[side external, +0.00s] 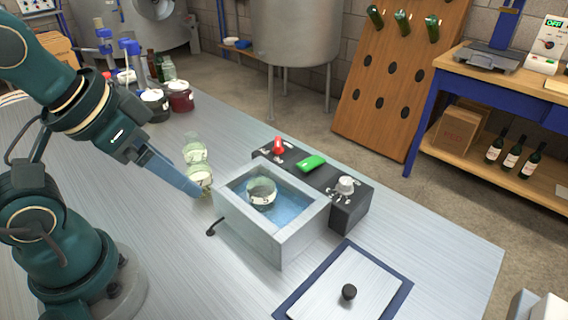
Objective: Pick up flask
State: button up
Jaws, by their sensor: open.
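A clear glass flask (261,189) with a pale label stands in the blue water of the grey water bath (283,245). More clear glass vessels with pale labels, the nearest one (202,177) and another behind it (195,155), stand in a line on the bench to the left of the bath. My gripper (198,192) reaches down from the left, its blue fingers seen from the side. Its tips are beside the nearest vessel, overlapping its lower left in the picture; whether they touch cannot be told. The jaws are open and hold nothing visible.
A black control unit (350,214) with a red switch and a knob adjoins the bath's back right. A lid with a black knob (349,292) lies on a blue-edged mat in front. Dark jars (180,98) and bottles stand at the back left.

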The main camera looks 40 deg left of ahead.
jog(key=m+g, duration=0.4)
jog(key=m, duration=0.5)
send_near(261, 188)
jog(key=shift+w+a+f, duration=0.8)
jog(key=shift+a, duration=0.2)
jog(key=shift+g, duration=0.6)
jog(key=f, duration=0.1)
jog(key=w+f, duration=0.1)
jog(key=f, duration=0.2)
jog(key=shift+w+d, duration=0.15)
jog(key=shift+d, duration=0.1)
jog(key=shift+f, duration=3.05)
